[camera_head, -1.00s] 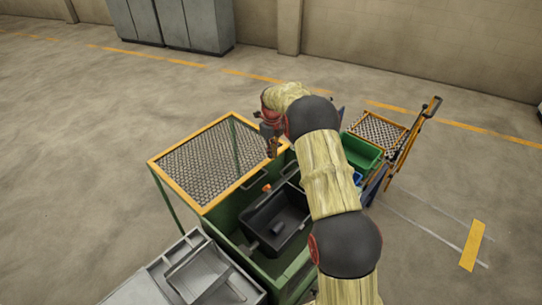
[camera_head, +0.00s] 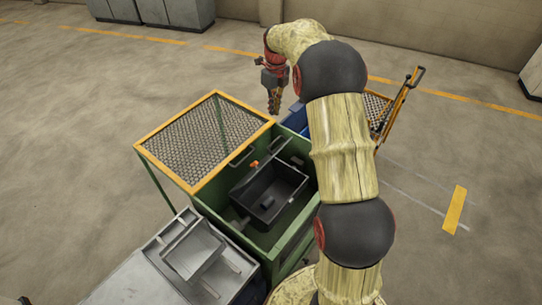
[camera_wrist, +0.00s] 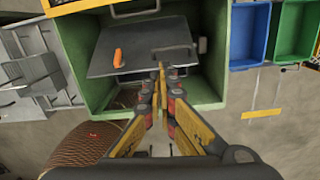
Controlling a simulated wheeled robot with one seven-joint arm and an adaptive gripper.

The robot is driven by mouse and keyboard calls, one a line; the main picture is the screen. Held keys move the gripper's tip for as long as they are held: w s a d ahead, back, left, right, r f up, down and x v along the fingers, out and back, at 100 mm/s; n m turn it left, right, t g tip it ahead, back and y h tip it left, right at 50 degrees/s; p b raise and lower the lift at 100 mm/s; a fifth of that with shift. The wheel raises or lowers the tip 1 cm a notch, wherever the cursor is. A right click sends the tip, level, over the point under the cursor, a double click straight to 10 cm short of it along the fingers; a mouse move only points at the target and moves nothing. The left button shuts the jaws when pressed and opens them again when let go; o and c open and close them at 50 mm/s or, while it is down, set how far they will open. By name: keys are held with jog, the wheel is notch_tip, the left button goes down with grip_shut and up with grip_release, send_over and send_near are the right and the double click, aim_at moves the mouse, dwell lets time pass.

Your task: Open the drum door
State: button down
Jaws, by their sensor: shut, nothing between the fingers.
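The green machine (camera_head: 222,222) holds a dark drum box (camera_head: 268,203) whose hollow inside shows in the head view. A small orange part (camera_head: 254,164) sits at its back edge. In the wrist view a flat grey panel (camera_wrist: 125,62), which looks like the drum door, bears this orange part (camera_wrist: 117,58) and a dark bracket-like handle (camera_wrist: 176,52). My gripper (camera_head: 274,110) is shut and empty, raised near the machine's far corner. In the wrist view my gripper's tips (camera_wrist: 160,68) overlap the panel beside the handle; whether they touch is unclear.
An orange-framed mesh cover (camera_head: 205,140) stands at the machine's left. A grey bench with a tray (camera_head: 192,250) adjoins in front. Blue (camera_wrist: 249,38) and green bins (camera_wrist: 296,30) stand to the right, near an orange-handled cart (camera_head: 398,105). Floor on the left is open.

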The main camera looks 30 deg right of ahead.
aim_at(256, 163)
jog(key=s+a+f+t+y+p, duration=0.1)
jog(key=s+a+f, duration=0.1)
jog(key=s+f, duration=0.5)
jog(key=s+a+f, duration=0.2)
jog(key=s+f, duration=0.2)
jog(key=s, duration=0.6)
jog(key=w+f+n+t, duration=0.1)
jog(key=w+f, duration=0.2)
jog(key=f, duration=0.8)
jog(key=shift+w+a+r, duration=0.25)
jog(key=shift+w+r, duration=0.2)
jog(key=shift+w, duration=0.15)
jog(key=shift+w+a+r, duration=0.3)
jog(key=shift+w+r, duration=0.1)
jog(key=shift+w, duration=0.2)
jog(key=shift+w+a+r, duration=0.25)
jog(key=shift+w+r, duration=0.2)
jog(key=shift+w, duration=0.15)
jog(key=shift+r+p, duration=0.1)
jog(key=shift+p, duration=0.25)
